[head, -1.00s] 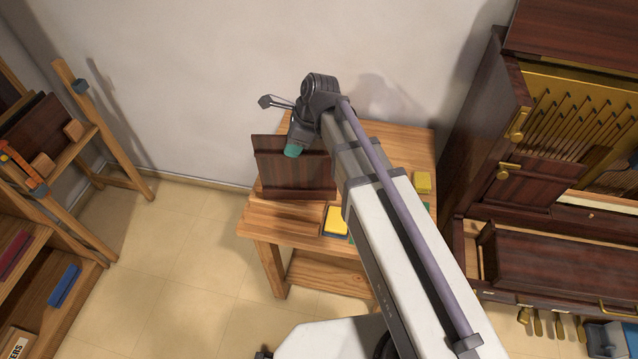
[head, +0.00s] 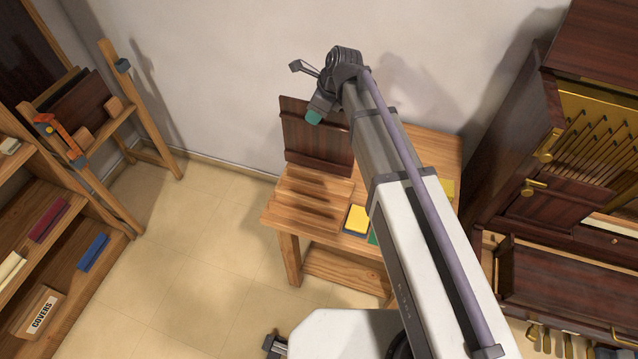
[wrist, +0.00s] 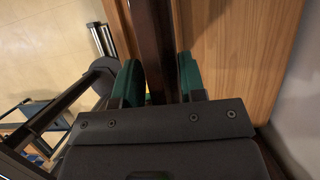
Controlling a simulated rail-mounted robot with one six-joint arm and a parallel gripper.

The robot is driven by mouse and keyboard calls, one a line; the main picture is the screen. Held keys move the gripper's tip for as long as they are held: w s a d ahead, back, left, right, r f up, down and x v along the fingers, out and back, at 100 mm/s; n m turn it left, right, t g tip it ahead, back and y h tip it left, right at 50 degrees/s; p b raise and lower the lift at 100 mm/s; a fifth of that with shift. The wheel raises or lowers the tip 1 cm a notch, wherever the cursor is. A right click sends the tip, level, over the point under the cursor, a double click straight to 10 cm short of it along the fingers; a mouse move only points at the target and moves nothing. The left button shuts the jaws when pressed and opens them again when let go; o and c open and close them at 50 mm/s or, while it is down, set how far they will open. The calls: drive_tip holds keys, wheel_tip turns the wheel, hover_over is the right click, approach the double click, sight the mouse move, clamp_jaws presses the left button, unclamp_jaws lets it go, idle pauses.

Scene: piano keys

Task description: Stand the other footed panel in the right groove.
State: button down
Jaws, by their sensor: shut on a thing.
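A dark brown panel (head: 312,140) with a ledge-like strip across its front is upright at the back of the wooden table in the head view. My gripper (head: 314,116), with green pads, is shut on its upper part. In the wrist view the panel (wrist: 153,35) runs edge-on between the two green pads of the gripper (wrist: 160,80). In front of the panel, raised wooden strips (head: 316,194) with grooves between them show empty on the tabletop. I cannot tell whether the panel's lower edge touches the table.
A wooden stand (head: 145,110) with dark panels (head: 80,103) and a shelf (head: 60,235) are left. The dark piano (head: 560,190) is right, the wall close behind.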

drive_tip(key=b, duration=1)
hover_over(317, 156)
drive_tip(key=f, duration=1)
drive_tip(key=shift+w+f, duration=0.1)
drive_tip(key=shift+w, duration=0.25)
drive_tip(key=shift+r, duration=0.3)
drive_tip(key=shift+f, duration=0.25)
drive_tip(key=c, duration=0.7)
unclamp_jaws()
drive_tip(key=shift+r, duration=0.1)
